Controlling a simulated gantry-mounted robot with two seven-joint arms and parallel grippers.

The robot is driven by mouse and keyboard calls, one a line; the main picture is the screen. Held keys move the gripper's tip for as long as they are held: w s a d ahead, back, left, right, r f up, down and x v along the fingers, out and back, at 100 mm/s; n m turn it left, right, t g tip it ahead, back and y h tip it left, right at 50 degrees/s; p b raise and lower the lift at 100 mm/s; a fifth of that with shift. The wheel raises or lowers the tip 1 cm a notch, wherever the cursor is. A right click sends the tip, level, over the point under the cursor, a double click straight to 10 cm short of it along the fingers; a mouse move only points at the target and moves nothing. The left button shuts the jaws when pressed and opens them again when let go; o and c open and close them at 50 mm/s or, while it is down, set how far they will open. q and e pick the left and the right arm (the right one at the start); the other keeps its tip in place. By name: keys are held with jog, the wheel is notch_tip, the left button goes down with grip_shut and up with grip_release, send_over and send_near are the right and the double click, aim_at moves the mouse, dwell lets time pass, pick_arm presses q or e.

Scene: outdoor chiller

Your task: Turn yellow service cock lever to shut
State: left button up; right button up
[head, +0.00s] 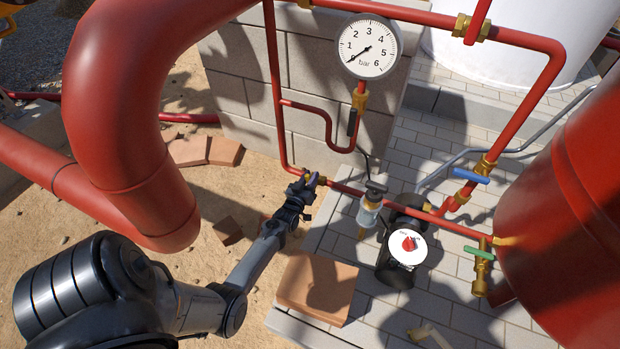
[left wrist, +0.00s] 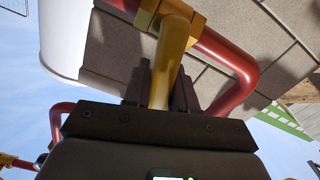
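The yellow service cock lever (left wrist: 172,62) shows in the left wrist view, running down from a brass fitting on the red pipe. My left gripper (left wrist: 160,90) has its dark fingers close on both sides of the lever, with no clear gap, so it looks shut on it. The lever's lower end is hidden by the gripper body. In the head view my left gripper (head: 308,184) is at a brass cock (head: 320,179) on the low red pipe; the lever is mostly hidden there. My right gripper is in neither view.
A blue lever (head: 470,176), a green lever (head: 479,253) and a pump with a red knob (head: 408,244) stand right. A brick slab (head: 317,287) lies below. A thick red pipe (head: 118,110) fills the upper left.

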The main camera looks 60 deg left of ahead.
pick_arm(q)
grip_shut()
dwell(1.1)
